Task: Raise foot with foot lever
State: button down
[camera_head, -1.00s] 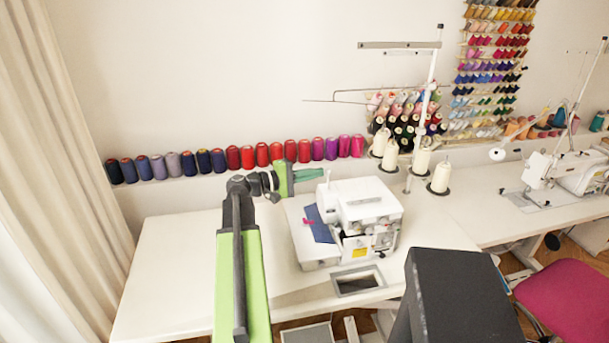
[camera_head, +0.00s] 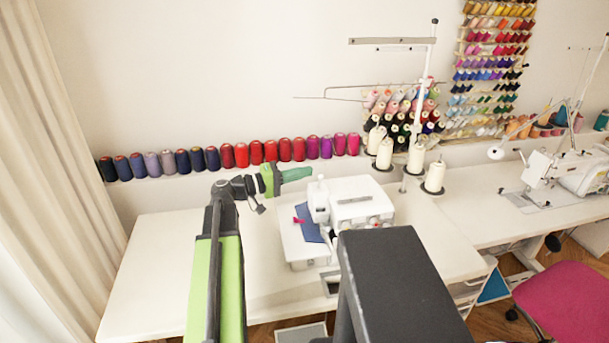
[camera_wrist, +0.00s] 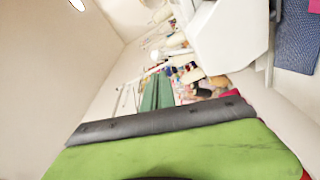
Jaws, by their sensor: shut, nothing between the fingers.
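The white overlock sewing machine (camera_head: 362,200) stands on the white table. Its front right part is hidden behind my dark arm link in the head view. A blue cloth (camera_head: 308,224) lies at its left side with a small red piece (camera_head: 298,221) by it. I cannot make out the foot lever or the presser foot. My gripper (camera_head: 298,174), with green fingers, is shut and empty. It is level, pointing right, just beyond the machine's upper left corner in the picture. In the wrist view the green fingers (camera_wrist: 157,92) lie side by side, with the white machine (camera_wrist: 232,35) at upper right.
Cream thread cones (camera_head: 385,153) stand behind the machine under a tall thread stand (camera_head: 424,90). A row of coloured spools (camera_head: 241,155) lines the wall. The table (camera_head: 150,265) is clear at left. A pink chair (camera_head: 570,300) and a second sewing machine (camera_head: 580,175) are at right.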

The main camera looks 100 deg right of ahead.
jog(key=d+v, duration=0.2)
jog(key=v, duration=1.1)
jog(key=shift+w+r, duration=0.25)
jog(key=shift+w, duration=0.25)
